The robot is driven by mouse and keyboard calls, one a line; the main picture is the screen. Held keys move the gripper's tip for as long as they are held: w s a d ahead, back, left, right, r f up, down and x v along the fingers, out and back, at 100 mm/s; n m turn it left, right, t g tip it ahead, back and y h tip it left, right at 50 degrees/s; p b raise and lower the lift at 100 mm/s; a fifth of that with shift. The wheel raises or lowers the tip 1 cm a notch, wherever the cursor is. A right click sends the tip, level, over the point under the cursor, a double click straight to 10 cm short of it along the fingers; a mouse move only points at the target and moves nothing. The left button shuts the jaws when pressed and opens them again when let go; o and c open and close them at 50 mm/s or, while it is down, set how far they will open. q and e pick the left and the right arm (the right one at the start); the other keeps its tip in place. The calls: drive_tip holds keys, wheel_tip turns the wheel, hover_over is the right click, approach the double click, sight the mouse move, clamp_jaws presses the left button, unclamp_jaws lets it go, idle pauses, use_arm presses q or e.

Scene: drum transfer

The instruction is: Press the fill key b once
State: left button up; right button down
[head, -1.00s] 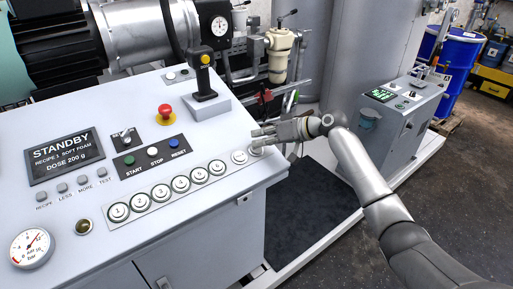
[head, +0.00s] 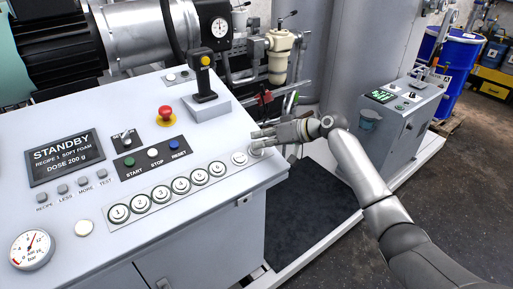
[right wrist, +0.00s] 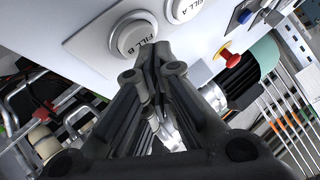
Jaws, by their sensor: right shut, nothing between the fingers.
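The fill key b (right wrist: 136,38) is a round white button in a grey ring, labelled FILL B, in the right wrist view. In the head view it (head: 257,151) is at the right end of the key row, partly behind my right gripper. My right gripper (head: 258,139) is shut and empty over that end of the panel. In the right wrist view its fingertips (right wrist: 153,52) overlap the lower edge of key b; I cannot tell whether they touch it. My left gripper is not in view.
The fill key a (right wrist: 186,7) sits right beside key b. A red emergency stop (head: 166,113) and a joystick (head: 204,75) stand on the console (head: 120,80). The display (head: 65,157) reads STANDBY. A smaller cabinet (head: 408,112) stands at the right.

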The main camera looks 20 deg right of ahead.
drive_tip(key=r+p, duration=0.1)
drive_tip(key=r, duration=0.1)
drive_tip(key=s+r+p, duration=0.1)
drive_tip(key=p, duration=0.1)
drive_tip(key=s+r+p, duration=0.1)
drive_tip(key=r+p, duration=0.1)
drive_tip(key=shift+d+r, duration=0.3)
drive_tip(key=shift+d, duration=0.05)
idle(0.7)
